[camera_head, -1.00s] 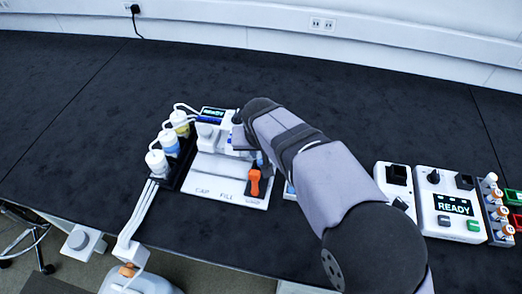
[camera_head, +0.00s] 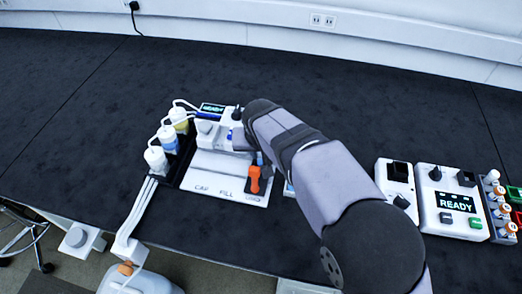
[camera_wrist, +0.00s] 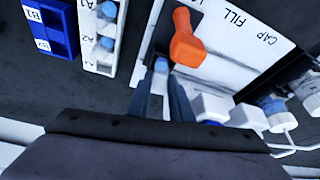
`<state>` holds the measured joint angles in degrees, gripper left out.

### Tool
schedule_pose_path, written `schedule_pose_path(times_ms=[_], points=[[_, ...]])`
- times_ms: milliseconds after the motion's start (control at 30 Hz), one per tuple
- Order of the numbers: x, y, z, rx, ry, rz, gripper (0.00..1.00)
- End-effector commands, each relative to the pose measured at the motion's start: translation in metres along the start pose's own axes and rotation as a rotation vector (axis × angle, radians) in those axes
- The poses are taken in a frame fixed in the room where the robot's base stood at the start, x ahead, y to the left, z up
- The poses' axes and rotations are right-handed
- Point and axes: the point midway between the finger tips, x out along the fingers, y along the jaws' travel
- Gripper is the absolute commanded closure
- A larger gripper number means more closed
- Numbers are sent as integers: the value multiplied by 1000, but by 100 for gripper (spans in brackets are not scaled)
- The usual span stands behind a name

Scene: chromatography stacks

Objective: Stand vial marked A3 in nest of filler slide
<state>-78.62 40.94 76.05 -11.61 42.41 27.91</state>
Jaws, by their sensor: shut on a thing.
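My gripper (camera_wrist: 162,98) is at the bottom of the wrist view, its two dark fingers close together. They are shut on a small pale vial with a blue top (camera_wrist: 161,65), which shows between the fingertips. Its mark cannot be read. The vial is beside the orange handle (camera_wrist: 186,40) of the filler station (camera_head: 228,188), which also shows its orange handle in the head view (camera_head: 254,180). The nest of the slide is hidden, so I cannot tell whether the vial touches it.
A white rack (camera_wrist: 91,66) with A labels and blue-topped vials lies at the upper left of the wrist view, beside a blue rack (camera_wrist: 52,45). White-capped bottles (camera_head: 155,158) with tubes stand left of the station. A READY device (camera_head: 452,205) stands to the right.

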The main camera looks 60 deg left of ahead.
Motion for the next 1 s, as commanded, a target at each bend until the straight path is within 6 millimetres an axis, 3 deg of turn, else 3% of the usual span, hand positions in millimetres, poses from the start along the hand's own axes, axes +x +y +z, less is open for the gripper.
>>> schedule_pose_path(times_ms=[900,933,1000], points=[[10,0,4,0,0,0,100],[10,0,4,0,0,0,76],[10,0,4,0,0,0,60]])
